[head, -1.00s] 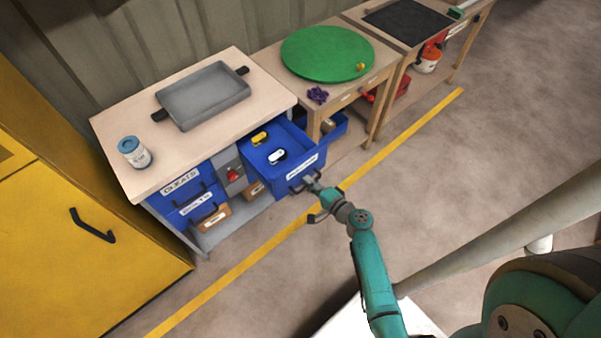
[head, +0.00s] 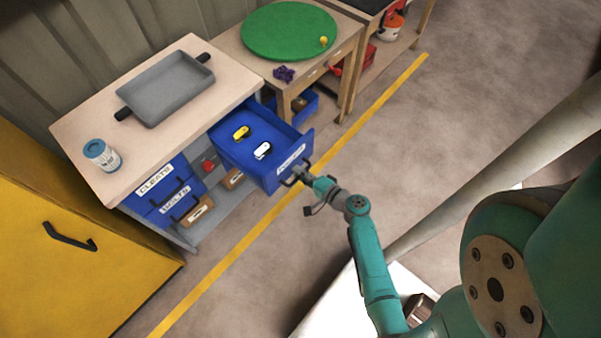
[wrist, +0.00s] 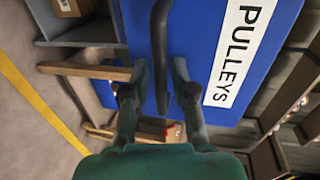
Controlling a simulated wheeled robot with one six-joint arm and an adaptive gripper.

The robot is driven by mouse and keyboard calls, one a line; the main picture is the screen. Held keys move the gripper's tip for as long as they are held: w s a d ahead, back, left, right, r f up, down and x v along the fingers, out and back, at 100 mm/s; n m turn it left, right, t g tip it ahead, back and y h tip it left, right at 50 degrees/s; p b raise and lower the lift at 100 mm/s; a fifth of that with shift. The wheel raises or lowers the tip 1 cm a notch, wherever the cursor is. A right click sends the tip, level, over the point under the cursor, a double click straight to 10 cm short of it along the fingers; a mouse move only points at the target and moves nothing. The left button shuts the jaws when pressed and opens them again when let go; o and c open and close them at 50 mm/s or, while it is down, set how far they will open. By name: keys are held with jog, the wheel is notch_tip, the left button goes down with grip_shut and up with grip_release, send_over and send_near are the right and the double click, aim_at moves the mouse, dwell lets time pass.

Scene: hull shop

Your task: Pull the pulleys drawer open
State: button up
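The blue pulleys drawer (head: 243,145) is pulled well out from under the bench top in the head view. A yellow pulley (head: 241,132) and a white pulley (head: 263,150) lie inside it. Its front, with the white PULLEYS label (wrist: 239,50), fills much of the wrist view. Its dark bar handle (wrist: 160,40) runs between the two fingers of my gripper (wrist: 158,75).
The bench top (head: 75,130) bears a grey tray (head: 168,88) and a blue-lidded jar (head: 101,155). Closed cleats (head: 154,180) and bolts (head: 174,200) drawers are at left. A yellow cabinet (head: 60,275) stands further left. Floor in front is clear, crossed by a yellow line (head: 225,262).

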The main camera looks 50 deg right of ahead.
dwell(0.3)
jog(key=v, duration=0.7)
jog(key=shift+s, duration=0.3)
dwell(0.4)
jog(key=s+a+n+g+h, duration=0.2)
jog(key=s+a+n+g, duration=0.3)
jog(key=s+a, duration=0.7)
jog(key=s+a+r+n+t+y, duration=0.1)
jog(key=s+r+n, duration=0.3)
jog(key=r, duration=0.7)
jog(key=s+a+r+n+t+y, duration=0.1)
jog(key=s+a+r+n+t, duration=0.2)
jog(key=r+n, duration=0.6)
notch_tip(320, 180, up, 4)
jog(key=shift+s+a+f, duration=0.25)
jog(key=shift+s+a, duration=0.45)
jog(key=shift+a, duration=0.1)
